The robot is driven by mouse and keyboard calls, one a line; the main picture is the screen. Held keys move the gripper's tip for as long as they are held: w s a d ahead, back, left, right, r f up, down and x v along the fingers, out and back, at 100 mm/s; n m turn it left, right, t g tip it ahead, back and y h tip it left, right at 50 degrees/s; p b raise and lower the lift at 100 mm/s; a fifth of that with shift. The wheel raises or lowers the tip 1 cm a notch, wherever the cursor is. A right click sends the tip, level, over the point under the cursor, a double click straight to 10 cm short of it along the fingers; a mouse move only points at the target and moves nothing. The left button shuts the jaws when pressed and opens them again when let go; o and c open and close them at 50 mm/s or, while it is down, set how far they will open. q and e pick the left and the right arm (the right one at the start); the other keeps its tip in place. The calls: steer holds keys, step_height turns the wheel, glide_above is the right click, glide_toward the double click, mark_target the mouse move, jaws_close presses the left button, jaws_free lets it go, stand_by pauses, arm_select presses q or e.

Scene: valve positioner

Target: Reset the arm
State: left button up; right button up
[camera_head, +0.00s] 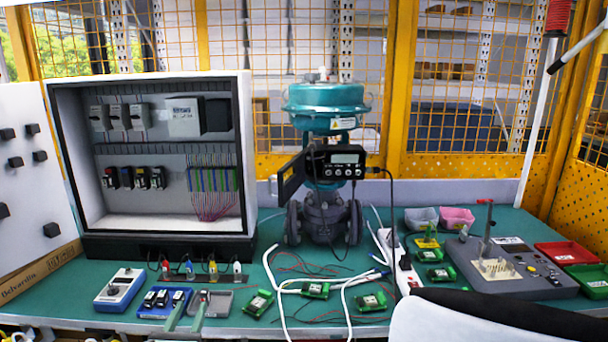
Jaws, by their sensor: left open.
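My left gripper (191,303) shows at the bottom left as two slim greenish fingers rising from the lower edge. They are apart, with nothing seen held between them, in front of the blue tray (150,312) and the grey tray (222,304). Whether they touch the trays I cannot tell. A large white and black part at the bottom right seems to be my right arm; its gripper is not seen. The teal-topped valve (326,97) stands upright at the middle back of the bench, with the black positioner (340,163) on its front, its cover swung open to the left.
An open control cabinet (240,150) stands at the left. A blue-white meter (119,290), green circuit boards (371,302), white cables, a power strip (403,262), a grey test stand (535,283) and red (566,254) and green bins crowd the green bench. Yellow mesh fencing closes the back.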

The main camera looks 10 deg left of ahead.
arm_select(q)
steer(key=s+d+f+n+g, duration=0.45)
steer(key=s+n, duration=0.25)
steer(key=n, duration=0.3)
steer(key=s+d+f+n+g, duration=0.3)
steer(key=s+f+n, duration=0.35)
steer(key=n, duration=0.25)
steer(key=s+d+f+n+g+h, duration=0.1)
steer(key=s+d+n+g+h, duration=0.15)
steer(key=s+d+n, duration=0.55)
steer(key=s+d+f+n+g+h, duration=0.15)
steer(key=s+d+n+g, duration=0.3)
steer(key=s, duration=0.65)
step_height(320, 180, down, 24)
steer(key=s, duration=0.1)
steer(key=s+a+f+g+p, duration=0.1)
steer(key=s+a+f+g, duration=0.1)
steer(key=s+f, duration=1.5)
steer(key=shift+s+a+m, duration=0.3)
steer(key=shift+a+m, duration=0.05)
steer(key=shift+a, duration=0.15)
